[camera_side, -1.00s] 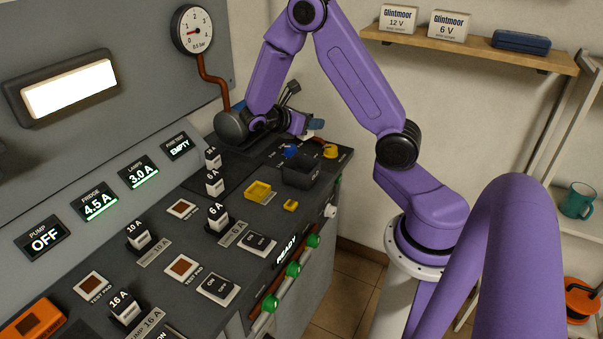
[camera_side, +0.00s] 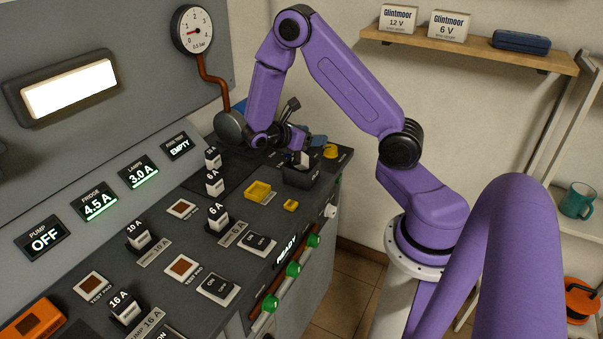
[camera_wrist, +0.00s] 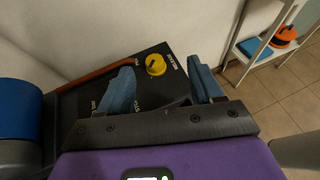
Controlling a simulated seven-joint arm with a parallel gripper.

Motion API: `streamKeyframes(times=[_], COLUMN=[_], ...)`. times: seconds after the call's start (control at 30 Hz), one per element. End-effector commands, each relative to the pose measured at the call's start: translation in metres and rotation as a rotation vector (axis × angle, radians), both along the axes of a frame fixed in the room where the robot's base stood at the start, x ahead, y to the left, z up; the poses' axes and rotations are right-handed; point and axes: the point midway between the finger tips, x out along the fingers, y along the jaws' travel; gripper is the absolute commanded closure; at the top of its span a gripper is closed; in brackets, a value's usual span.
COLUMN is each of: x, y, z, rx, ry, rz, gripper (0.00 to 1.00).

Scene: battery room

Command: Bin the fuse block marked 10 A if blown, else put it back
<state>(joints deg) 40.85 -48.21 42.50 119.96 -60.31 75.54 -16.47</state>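A white-topped block marked 10 A (camera_side: 140,240) stands in the panel beside a nameplate in the side view. A small white block (camera_side: 302,158) shows at the mouth of the dark bin (camera_side: 300,179); its marking is unreadable, and I cannot tell whether it rests inside or is still falling. My gripper (camera_side: 303,143) is just above and behind the bin. In the wrist view my gripper (camera_wrist: 163,92) has its two blue fingers spread wide, with nothing visible between them.
Other blocks stand on the panel: 16 A (camera_side: 126,309), two 6 A, and one at the back (camera_side: 212,158) with unclear marking. A yellow knob (camera_side: 330,152) is right of the bin.

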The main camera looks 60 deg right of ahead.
Motion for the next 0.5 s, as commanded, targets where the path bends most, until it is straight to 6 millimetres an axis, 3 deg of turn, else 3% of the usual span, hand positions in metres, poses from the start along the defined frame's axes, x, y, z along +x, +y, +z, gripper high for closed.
streamKeyframes(times=[0.27, 0.5], x=[0.001, 0.011], y=[0.003, 0.033], z=[0.001, 0.014], rx=[0.000, 0.000], ry=[0.000, -0.004], rz=[0.001, 0.003], gripper=[0.35, 0.35])
